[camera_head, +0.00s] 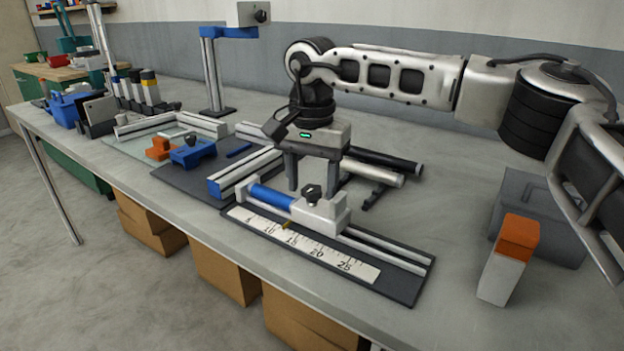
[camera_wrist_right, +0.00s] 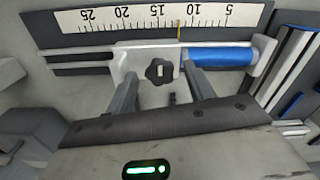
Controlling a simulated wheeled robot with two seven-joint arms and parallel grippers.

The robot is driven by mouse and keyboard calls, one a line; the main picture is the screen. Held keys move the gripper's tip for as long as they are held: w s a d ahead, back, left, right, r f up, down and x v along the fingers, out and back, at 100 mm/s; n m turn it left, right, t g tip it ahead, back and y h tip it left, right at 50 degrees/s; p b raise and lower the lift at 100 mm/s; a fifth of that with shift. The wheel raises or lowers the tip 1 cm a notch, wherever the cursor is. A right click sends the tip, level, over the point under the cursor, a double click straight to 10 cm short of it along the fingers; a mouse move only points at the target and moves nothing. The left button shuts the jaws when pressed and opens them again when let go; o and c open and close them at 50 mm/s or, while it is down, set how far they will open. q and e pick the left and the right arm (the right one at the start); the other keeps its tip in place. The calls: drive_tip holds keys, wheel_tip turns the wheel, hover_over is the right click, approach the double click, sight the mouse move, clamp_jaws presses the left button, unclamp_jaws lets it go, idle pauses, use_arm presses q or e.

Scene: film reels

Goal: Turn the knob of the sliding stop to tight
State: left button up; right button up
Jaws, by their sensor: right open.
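The sliding stop (camera_head: 320,213) is a light grey block on a rail, with a black lobed knob (camera_head: 312,192) on top. In the right wrist view, the knob (camera_wrist_right: 162,72) shows a short pale mark on its middle. My right gripper (camera_head: 312,188) points down just behind the stop, open and empty. In the right wrist view its two fingers (camera_wrist_right: 160,90) stand either side of the knob's line, with the knob slightly beyond them; contact is not visible. A blue cylinder (camera_head: 270,196) lies on the rail against the stop. My left gripper is out of view.
A white scale (camera_head: 300,246) runs along the front of the dark base (camera_head: 400,285); a yellow pointer (camera_wrist_right: 179,30) meets it between 10 and 15. Dark and pale tubes (camera_head: 380,160) lie behind. An orange-topped white block (camera_head: 510,262) stands at right. Bench surface (camera_head: 455,205) between is clear.

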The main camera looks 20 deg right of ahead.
drive_tip(key=c, duration=1)
drive_tip(key=shift+o, duration=0.2)
